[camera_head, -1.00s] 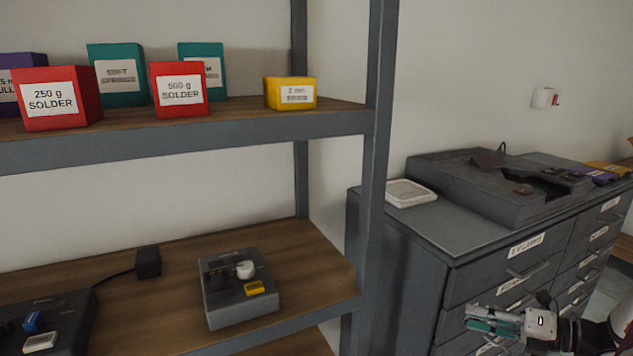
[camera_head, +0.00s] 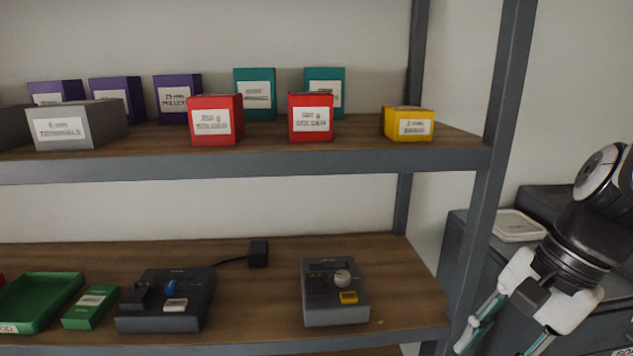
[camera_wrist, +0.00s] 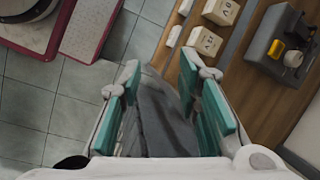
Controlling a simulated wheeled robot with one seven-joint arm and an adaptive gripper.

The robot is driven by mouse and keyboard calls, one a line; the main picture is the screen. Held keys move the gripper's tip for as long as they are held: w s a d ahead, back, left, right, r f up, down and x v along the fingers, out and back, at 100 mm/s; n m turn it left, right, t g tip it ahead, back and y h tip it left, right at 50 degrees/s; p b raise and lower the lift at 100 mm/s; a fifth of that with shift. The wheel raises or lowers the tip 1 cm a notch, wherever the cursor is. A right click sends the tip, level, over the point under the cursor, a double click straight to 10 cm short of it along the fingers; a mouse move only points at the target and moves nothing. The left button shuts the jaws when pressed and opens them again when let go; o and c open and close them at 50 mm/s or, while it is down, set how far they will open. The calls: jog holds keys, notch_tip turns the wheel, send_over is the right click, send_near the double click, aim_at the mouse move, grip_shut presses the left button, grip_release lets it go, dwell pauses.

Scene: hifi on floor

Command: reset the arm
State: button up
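My gripper (camera_head: 508,336) hangs at the lower right of the head view, to the right of the shelf's front upright. Its two teal-padded fingers point down and to the left. In the wrist view my gripper (camera_wrist: 162,100) is open, with a wide gap between the pads and nothing held. A dark grey band shows behind the gap; I cannot tell what it is. My arm comes in from the right edge of the head view, in front of the drawer cabinet (camera_head: 456,240) and partly hiding it.
The shelf upright (camera_head: 497,110) stands just left of my gripper. The upper board holds red boxes (camera_head: 214,120), a yellow box (camera_head: 408,124) and others. The lower board holds a grey device (camera_head: 335,312), a second device (camera_head: 190,312) and a green tray (camera_head: 72,285). Tiled floor (camera_wrist: 75,95) shows below.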

jog(key=s+a+r+n+t+h+p, duration=0.2)
jog(key=s+r+n, duration=0.4)
jog(key=n, duration=0.6)
jog(key=shift+s+a+t+h, duration=0.45)
jog(key=shift+s+t+h, duration=0.25)
jog(key=shift+s+h, duration=0.3)
